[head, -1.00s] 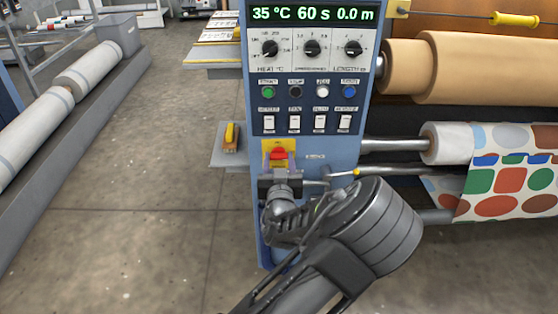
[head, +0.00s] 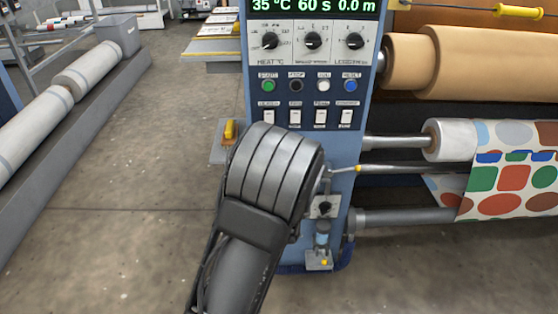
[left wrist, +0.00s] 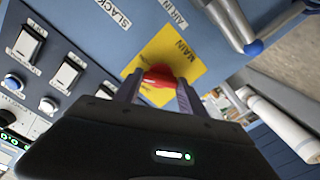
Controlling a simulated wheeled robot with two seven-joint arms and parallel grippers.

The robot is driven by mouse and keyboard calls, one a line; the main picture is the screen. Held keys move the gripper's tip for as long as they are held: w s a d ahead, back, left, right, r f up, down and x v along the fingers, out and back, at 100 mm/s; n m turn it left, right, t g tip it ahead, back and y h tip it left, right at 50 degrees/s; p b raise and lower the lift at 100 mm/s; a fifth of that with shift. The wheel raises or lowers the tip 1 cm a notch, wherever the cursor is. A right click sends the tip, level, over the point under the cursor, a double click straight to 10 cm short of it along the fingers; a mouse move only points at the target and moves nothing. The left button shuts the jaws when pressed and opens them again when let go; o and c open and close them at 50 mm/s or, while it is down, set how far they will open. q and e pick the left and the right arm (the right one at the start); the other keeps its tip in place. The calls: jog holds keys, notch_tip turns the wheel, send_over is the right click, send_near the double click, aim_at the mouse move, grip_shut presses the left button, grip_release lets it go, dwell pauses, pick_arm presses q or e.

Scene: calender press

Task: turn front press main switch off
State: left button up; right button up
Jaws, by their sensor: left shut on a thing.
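The main switch is a red handle (left wrist: 158,76) on a yellow plate (left wrist: 182,48) marked MAIN, on the blue press panel (left wrist: 95,25). In the left wrist view my left gripper (left wrist: 158,88) has one finger on each side of the red handle and is shut on it. The fingers and gripper body partly cover the handle, so I cannot tell its exact angle. In the head view my left arm covers both the switch and the gripper. My right gripper is in neither view.
Above are a row of white rocker switches (head: 320,118), coloured push buttons and dials (head: 313,40). To the right are fabric rolls, a patterned cloth (head: 510,175) and metal bars (head: 405,215). A valve fitting (head: 323,208) sits low on the panel.

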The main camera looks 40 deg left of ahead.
pick_arm(q)
jog(key=n+b, duration=1.1)
jog(key=b, duration=0.2)
jog(key=shift+f+n, duration=0.1)
jog(key=shift+n, duration=0.2)
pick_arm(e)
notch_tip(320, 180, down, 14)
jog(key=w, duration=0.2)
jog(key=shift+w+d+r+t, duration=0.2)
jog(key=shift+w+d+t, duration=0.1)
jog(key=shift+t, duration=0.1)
pick_arm(q)
jog(key=o, duration=1.4)
jog(key=shift+c, duration=0.2)
jog(key=shift+s+d, duration=0.1)
jog(key=shift+s, duration=0.05)
jog(key=p+v, duration=0.2)
jog(key=v, duration=0.5)
jog(key=shift+s+d, duration=0.2)
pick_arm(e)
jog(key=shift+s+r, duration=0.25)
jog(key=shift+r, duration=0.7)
